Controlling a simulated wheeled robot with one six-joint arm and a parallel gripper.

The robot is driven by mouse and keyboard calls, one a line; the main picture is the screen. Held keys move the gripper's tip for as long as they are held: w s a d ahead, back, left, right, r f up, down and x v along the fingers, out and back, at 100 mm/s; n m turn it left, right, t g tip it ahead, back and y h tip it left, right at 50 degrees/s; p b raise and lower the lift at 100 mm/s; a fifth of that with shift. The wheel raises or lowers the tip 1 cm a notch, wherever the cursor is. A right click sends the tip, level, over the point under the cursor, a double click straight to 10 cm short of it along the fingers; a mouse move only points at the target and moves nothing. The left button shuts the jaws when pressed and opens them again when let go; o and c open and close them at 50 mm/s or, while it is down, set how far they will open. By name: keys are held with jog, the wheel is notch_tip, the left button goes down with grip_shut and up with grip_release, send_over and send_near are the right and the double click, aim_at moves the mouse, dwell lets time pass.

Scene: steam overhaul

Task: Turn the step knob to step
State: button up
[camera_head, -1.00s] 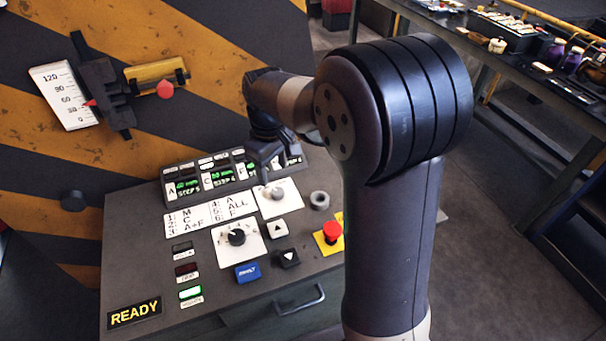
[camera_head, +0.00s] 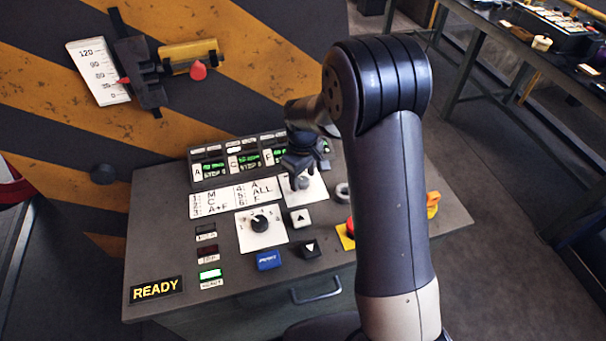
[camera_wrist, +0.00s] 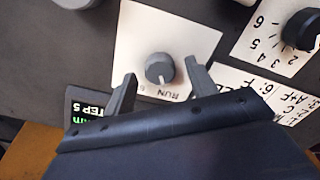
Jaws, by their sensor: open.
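A round grey knob (camera_head: 303,183) stands on a white plate (camera_head: 316,189) on the console. In the wrist view the grey knob (camera_wrist: 159,68) lies between the tips of my gripper (camera_wrist: 159,77), with a gap on each side. The word RUN shows upside down on its plate (camera_wrist: 194,40), on the side nearer my gripper. My gripper (camera_head: 299,180) is open and points down at this knob. In the head view the fingers partly cover it. I cannot read a STEP mark on the plate.
A black numbered knob (camera_head: 259,222) sits on a neighbouring white plate. Up and down arrow buttons (camera_head: 300,218), a blue button (camera_head: 268,260) and a grey ring (camera_head: 342,192) are close by. Lit displays (camera_head: 215,167) stand behind. A red button (camera_head: 349,228) is partly hidden by my arm.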

jog(key=shift+f, duration=0.3)
jog(key=shift+c, duration=0.4)
jog(key=c, duration=0.9)
